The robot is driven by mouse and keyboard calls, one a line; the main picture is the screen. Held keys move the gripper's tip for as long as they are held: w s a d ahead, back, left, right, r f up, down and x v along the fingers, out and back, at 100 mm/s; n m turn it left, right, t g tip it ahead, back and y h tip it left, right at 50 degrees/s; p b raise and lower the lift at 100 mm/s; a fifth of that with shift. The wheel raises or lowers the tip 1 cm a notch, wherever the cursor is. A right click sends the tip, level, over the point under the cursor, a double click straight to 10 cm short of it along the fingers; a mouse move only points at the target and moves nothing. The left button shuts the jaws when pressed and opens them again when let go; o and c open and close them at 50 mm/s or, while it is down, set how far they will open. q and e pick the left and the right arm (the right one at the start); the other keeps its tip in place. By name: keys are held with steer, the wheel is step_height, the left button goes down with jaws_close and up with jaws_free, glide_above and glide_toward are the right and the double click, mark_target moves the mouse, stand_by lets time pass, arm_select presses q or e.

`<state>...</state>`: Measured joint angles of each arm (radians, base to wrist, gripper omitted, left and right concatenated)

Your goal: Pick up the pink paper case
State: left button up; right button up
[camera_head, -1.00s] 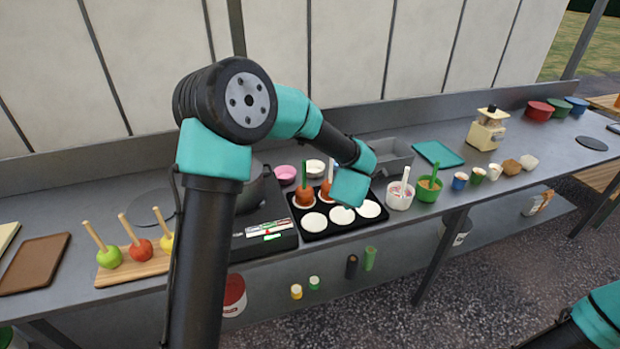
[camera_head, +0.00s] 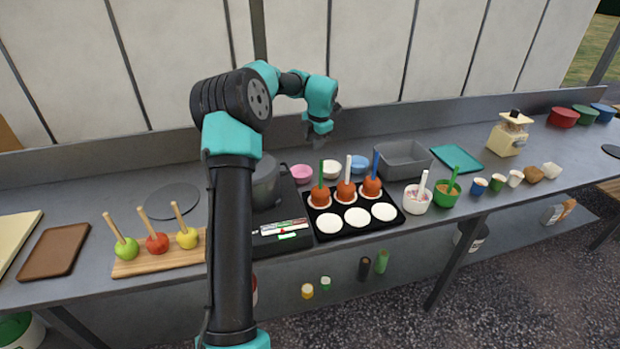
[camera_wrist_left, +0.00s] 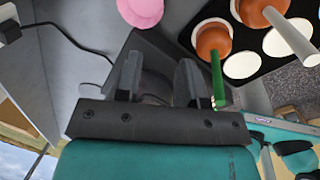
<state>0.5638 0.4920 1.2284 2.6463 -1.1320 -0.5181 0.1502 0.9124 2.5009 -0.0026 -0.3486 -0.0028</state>
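The pink paper case (camera_head: 301,173) is a small round pink cup on the counter, behind the black tray and right of the pot. It also shows at the top of the left wrist view (camera_wrist_left: 142,8), cut by the frame edge. My left gripper (camera_head: 319,138) hangs above and behind the case, apart from it. In the left wrist view its two fingers (camera_wrist_left: 158,78) are spread with nothing between them. My right gripper is in neither view.
White (camera_head: 331,169) and blue (camera_head: 359,164) cases stand right of the pink one. The black tray (camera_head: 325,233) in front holds three coated apples with upright sticks. A dark pot (camera_head: 265,190) stands at left, a grey bin (camera_head: 404,160) at right. The wall rises behind.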

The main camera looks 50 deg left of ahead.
arm_select(q)
steer(key=shift+s+a+f, duration=0.1)
steer(key=shift+f, duration=0.05)
glide_above(306, 181)
steer(key=d, duration=0.1)
steer(key=x, duration=0.4)
steer(key=d+x, duration=0.1)
steer(key=x, duration=0.2)
steer(key=d+x, duration=0.1)
steer(key=x, duration=0.3)
steer(key=shift+w+d+f, duration=0.2)
steer(key=shift+w+f, duration=0.05)
steer(key=shift+f, duration=0.3)
steer(key=shift+x, duration=2.6)
steer(key=shift+s, duration=0.2)
steer(key=shift+c, duration=0.2)
jaws_close()
